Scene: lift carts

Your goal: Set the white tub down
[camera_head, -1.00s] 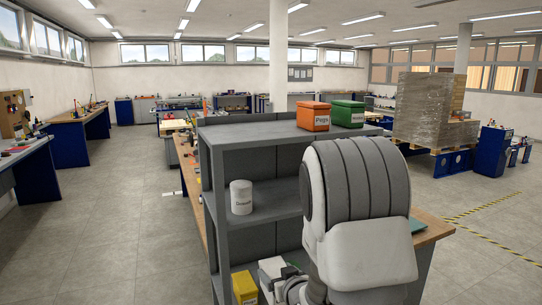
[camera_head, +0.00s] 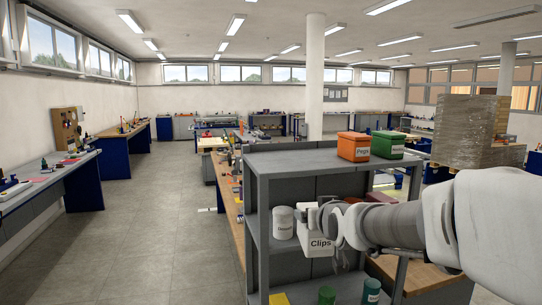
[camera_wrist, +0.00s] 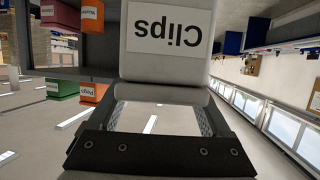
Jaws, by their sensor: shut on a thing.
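The white tub (camera_head: 319,244), labelled "Clips", is in my gripper (camera_head: 323,217) at about the middle shelf's height. It looks upright in the head view, at the front of the grey shelf unit (camera_head: 262,200). I cannot tell whether its base touches the shelf. In the wrist view the tub (camera_wrist: 168,55) fills the top middle, its label upside down. My gripper (camera_wrist: 165,97) is shut on its rim side there; the exact contact is partly hidden.
A white round tin (camera_head: 283,223) stands on the middle shelf, close left of the tub. An orange "Pegs" tub (camera_head: 353,147) and a green tub (camera_head: 387,144) stand on top. Green cans (camera_head: 327,296) and a yellow bin (camera_head: 278,299) are lower down. Open floor lies left.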

